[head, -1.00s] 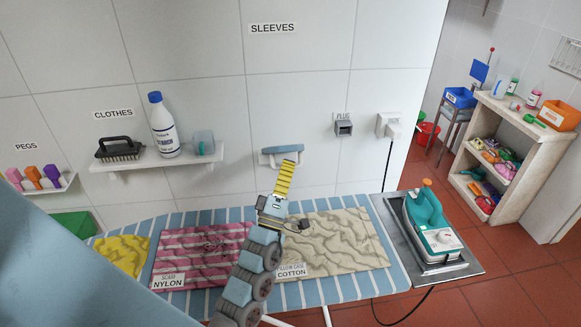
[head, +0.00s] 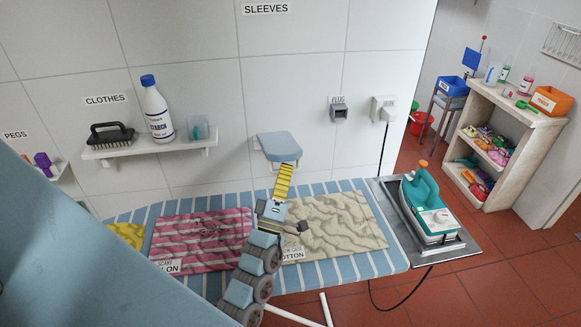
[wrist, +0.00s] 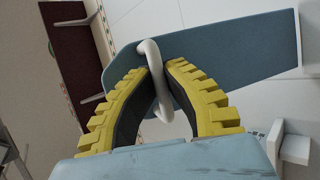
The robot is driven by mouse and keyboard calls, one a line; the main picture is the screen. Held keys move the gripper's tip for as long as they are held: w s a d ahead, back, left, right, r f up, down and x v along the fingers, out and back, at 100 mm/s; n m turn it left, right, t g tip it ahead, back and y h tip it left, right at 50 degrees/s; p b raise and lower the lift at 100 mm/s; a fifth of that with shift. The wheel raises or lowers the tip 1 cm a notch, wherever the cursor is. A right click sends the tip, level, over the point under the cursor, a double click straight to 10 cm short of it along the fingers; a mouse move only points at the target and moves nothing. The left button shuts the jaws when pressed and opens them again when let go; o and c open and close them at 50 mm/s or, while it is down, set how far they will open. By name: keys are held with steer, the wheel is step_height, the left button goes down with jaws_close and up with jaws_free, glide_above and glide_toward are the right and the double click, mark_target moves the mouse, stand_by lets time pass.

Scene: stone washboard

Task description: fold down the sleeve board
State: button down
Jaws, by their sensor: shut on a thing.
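The sleeve board (head: 279,146) is a blue padded board on a pale wall mount under the SLEEVES label. It stands out from the wall with its broad face showing in the head view. My gripper (head: 286,171) is at its front edge, with yellow fingers reaching up to it. In the wrist view, the board's blue surface (wrist: 235,60) lies just beyond the fingers. My gripper (wrist: 159,70) is shut on a pale curved handle (wrist: 150,50) at the board. The mount is partly hidden behind the board.
The striped ironing board (head: 350,284) below carries a pink scarf (head: 205,238) and a beige pillow case (head: 340,222). A teal iron (head: 428,208) stands on a metal rest at the right. A wall shelf (head: 150,148) with a brush and a bottle is at the left.

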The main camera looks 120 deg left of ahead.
steer(key=shift+w+f, duration=0.1)
steer(key=shift+f, duration=0.2)
steer(key=c, duration=1.1)
jaws_free()
steer(key=shift+d, duration=0.1)
steer(key=w+d, duration=0.1)
steer(key=d, duration=0.7)
steer(key=w+d, duration=0.1)
steer(key=d, duration=0.3)
steer(key=shift+w+d+f, duration=0.3)
steer(key=shift+f, duration=0.1)
